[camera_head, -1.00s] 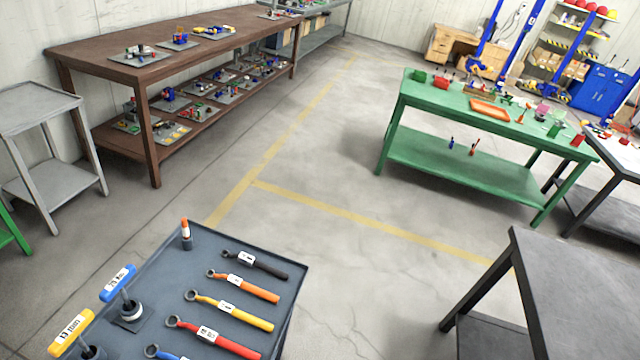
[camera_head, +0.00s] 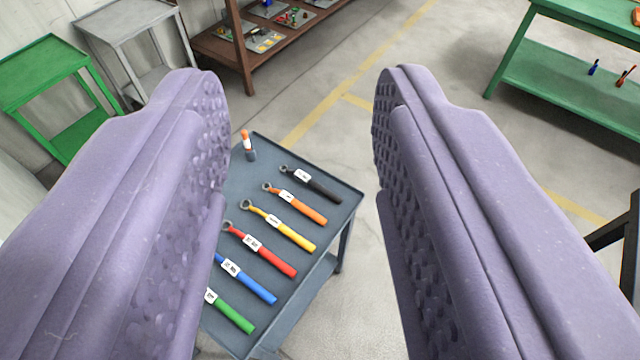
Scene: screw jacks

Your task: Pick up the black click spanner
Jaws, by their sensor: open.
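The black click spanner (camera_head: 312,184) lies flat at the far end of a row of coloured spanners on a dark grey cart. It has a ring head at its left end and a white label near it. My gripper (camera_head: 303,110) is open and empty, with one purple padded finger at each side of the picture. The spanner shows in the gap between the fingers, farther away and apart from them. The left finger hides the left part of the cart.
On the cart (camera_head: 345,207) lie orange (camera_head: 300,205), yellow (camera_head: 285,229), red (camera_head: 265,252), blue (camera_head: 250,281) and green (camera_head: 232,312) spanners. An orange-topped item (camera_head: 248,146) stands at the back. A green table (camera_head: 570,105) is at upper right; open floor lies between.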

